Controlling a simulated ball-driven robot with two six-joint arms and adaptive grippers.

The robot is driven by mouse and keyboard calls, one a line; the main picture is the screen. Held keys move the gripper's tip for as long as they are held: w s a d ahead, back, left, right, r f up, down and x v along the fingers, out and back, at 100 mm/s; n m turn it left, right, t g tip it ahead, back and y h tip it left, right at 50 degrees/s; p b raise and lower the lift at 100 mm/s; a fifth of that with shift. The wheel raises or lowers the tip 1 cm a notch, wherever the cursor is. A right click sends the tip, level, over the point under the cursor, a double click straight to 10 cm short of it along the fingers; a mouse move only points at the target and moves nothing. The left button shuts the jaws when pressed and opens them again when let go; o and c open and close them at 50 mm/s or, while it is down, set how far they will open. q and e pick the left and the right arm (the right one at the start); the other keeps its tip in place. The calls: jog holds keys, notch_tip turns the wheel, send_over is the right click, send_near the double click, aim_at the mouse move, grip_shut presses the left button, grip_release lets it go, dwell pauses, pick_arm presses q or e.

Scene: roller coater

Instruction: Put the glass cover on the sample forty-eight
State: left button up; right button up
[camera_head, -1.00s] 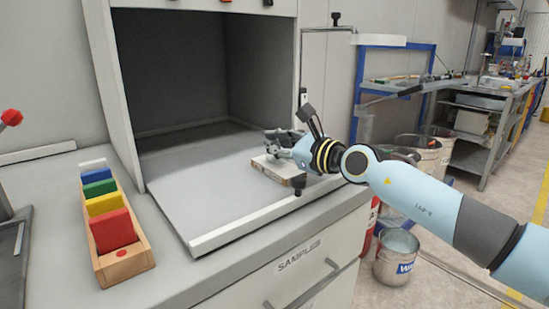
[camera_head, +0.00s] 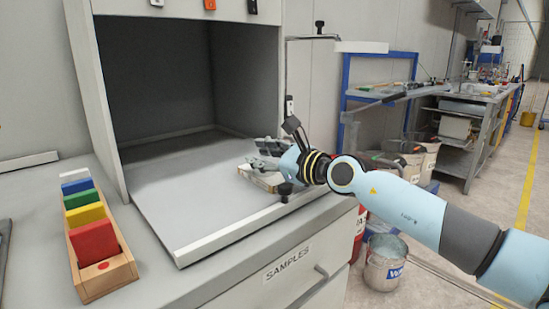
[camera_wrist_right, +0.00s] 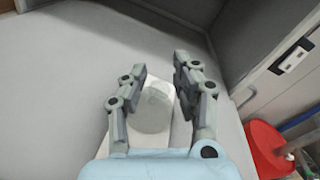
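My right gripper (camera_head: 262,150) is over a pale flat block (camera_head: 258,179) at the right side of the cabinet floor. In the right wrist view, the right gripper (camera_wrist_right: 160,72) is open, one finger on each side of a pale round disc (camera_wrist_right: 154,107), which looks like the glass cover. Narrow gaps seem to show between disc and fingers. The disc lies over a whitish plate or block (camera_wrist_right: 135,133), partly hidden by the fingers. I cannot read any sample number. My left gripper is not in view.
A wooden rack (camera_head: 107,276) with several coloured panels stands on the counter at the left. The cabinet floor (camera_head: 185,205) is clear left of the gripper. A raised strip (camera_head: 228,236) runs along its front edge. A red container (camera_wrist_right: 265,145) is beyond the counter.

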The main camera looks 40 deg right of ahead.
jog(key=p+v, duration=0.4)
jog(key=v, duration=0.7)
jog(key=shift+s+d, duration=0.1)
jog(key=shift+s, duration=0.35)
